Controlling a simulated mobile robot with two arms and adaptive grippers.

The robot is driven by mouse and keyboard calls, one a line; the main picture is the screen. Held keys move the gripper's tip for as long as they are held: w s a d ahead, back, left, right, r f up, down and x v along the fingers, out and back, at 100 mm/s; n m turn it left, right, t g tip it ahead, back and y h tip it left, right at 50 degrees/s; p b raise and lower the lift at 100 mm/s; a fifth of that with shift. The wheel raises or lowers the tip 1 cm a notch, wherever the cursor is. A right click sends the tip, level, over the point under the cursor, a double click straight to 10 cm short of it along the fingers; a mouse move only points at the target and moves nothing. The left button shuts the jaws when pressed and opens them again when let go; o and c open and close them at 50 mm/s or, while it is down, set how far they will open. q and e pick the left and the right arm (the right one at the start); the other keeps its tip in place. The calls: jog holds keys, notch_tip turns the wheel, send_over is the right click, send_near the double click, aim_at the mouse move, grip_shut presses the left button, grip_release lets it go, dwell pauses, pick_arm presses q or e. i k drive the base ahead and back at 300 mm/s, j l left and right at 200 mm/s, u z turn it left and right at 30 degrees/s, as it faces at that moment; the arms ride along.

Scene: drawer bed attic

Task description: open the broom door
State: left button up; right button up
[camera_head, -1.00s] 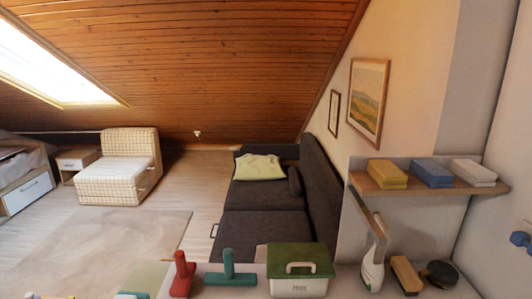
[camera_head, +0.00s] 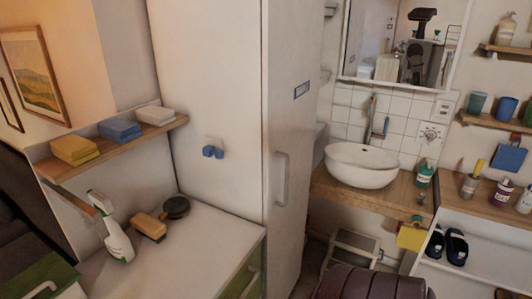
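A tall white cabinet door (camera_head: 292,150) stands at the middle of the view, with a vertical grey handle (camera_head: 281,178) near its left edge. A small blue label (camera_head: 302,89) is on its upper part. The door looks closed. I cannot tell from the label what is inside. Neither of my grippers is in view.
A white counter (camera_head: 190,250) holding a spray bottle (camera_head: 115,232) and brush (camera_head: 149,226) stands left of the cabinet. A washbasin (camera_head: 361,166) on a wooden top is to the right. A dark purple ribbed object (camera_head: 370,284) is at the bottom, right of the door.

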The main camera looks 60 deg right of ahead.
aim_at(293, 30)
jog(key=z, duration=2.15)
